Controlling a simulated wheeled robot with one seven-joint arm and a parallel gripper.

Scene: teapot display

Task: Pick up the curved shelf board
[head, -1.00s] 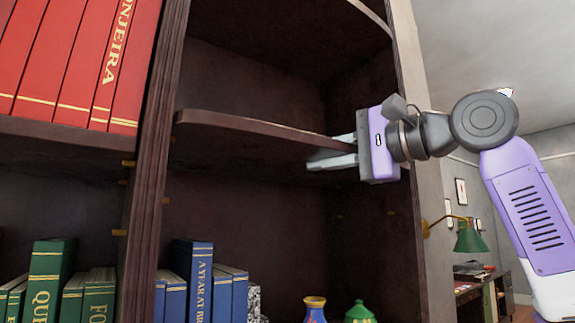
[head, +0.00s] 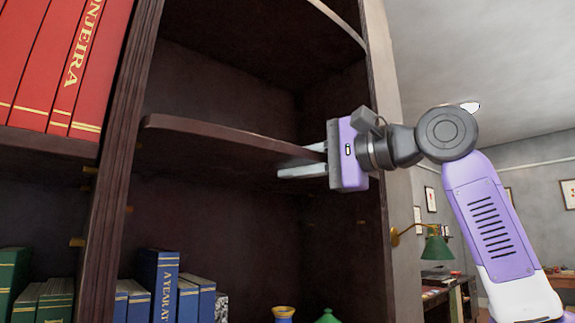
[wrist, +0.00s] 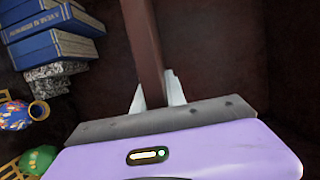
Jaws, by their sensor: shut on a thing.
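The curved shelf board (head: 220,145) is dark brown with a rounded front edge. It lies roughly level across the middle of the open bookcase bay, its left end close to the left upright. My gripper (head: 281,160) is shut on the board's front edge toward the right, one finger above and one below. The wrist view shows the board (wrist: 146,45) as a brown strip running between the two pale fingertips of my gripper (wrist: 155,90). The gripper body hides the board's right front end, so I cannot tell whether it still touches its supports.
Blue books (head: 160,285) stand below the board, with a colourful vase (wrist: 15,114) and a green-lidded pot (wrist: 38,160) to their right. Uprights (head: 120,140) bound the bay. Another curved shelf (head: 335,22) is above. A green lamp (head: 437,247) hangs outside at right.

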